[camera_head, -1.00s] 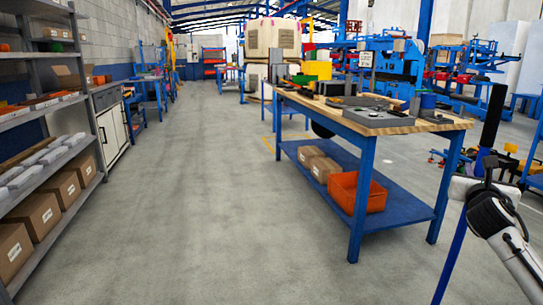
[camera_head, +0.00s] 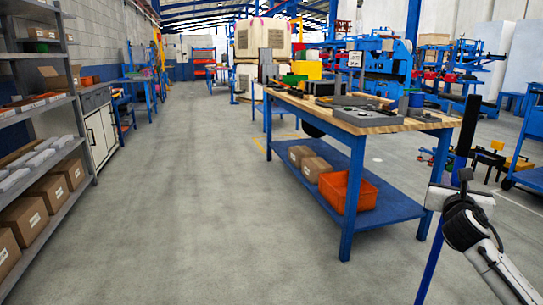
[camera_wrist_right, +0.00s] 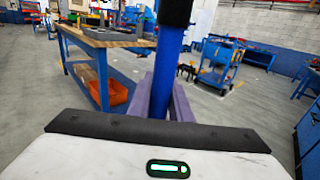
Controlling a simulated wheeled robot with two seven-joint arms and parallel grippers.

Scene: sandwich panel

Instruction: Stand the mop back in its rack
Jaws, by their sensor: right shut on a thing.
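The mop shows as a blue pole (camera_head: 431,262) with a black upper end, upright and slightly tilted at the right of the head view. Its lower end and head are out of the picture. My right gripper (camera_head: 462,185) is shut around the pole below the black part. In the right wrist view the mop pole (camera_wrist_right: 168,65) stands between the two purple-grey fingers (camera_wrist_right: 164,103). I cannot make out the mop's rack in either view. My left gripper is not in view.
A blue workbench (camera_head: 356,165) with a wooden top and an orange bin (camera_head: 347,191) on its lower shelf stands left of the mop. Grey shelving (camera_head: 68,95) lines the left side. A blue cart (camera_wrist_right: 222,68) stands beyond the pole. The grey floor (camera_head: 190,200) between shelving and bench is clear.

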